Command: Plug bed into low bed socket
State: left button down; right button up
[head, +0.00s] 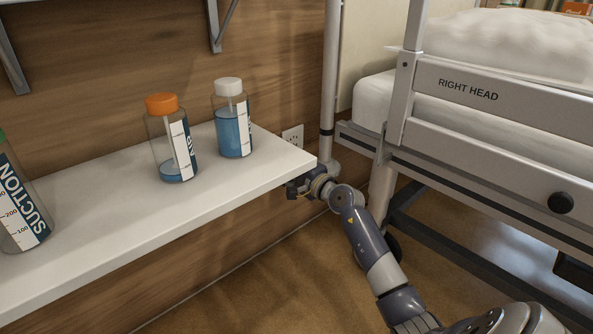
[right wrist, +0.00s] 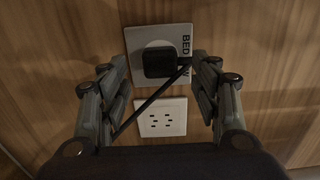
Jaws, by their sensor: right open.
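In the right wrist view, a grey socket plate (right wrist: 174,33) with partly hidden lettering starting "BED" is on the wood-panel wall. A black plug (right wrist: 157,62) sits at this plate, with a dark cord (right wrist: 150,98) running down to the left. I cannot tell whether the plug is fully seated. My right gripper (right wrist: 162,72) is open, one finger either side of the plug, with gaps between. In the head view my right gripper (head: 294,189) is by the wall below the shelf's end; the plug and plate are hidden there. My left gripper is not in view.
A white outlet (right wrist: 161,117) is below the plate. A white shelf (head: 110,235) with an orange-capped bottle (head: 172,140), a white-capped bottle (head: 232,120) and a suction bottle (head: 18,200) overhangs the area. The bed rail (head: 500,100) stands right of my arm. Another wall outlet (head: 293,136) is above the shelf.

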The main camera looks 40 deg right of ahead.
jog(key=s, duration=0.9)
jog(key=shift+s+d, duration=0.25)
jog(key=shift+d, duration=0.1)
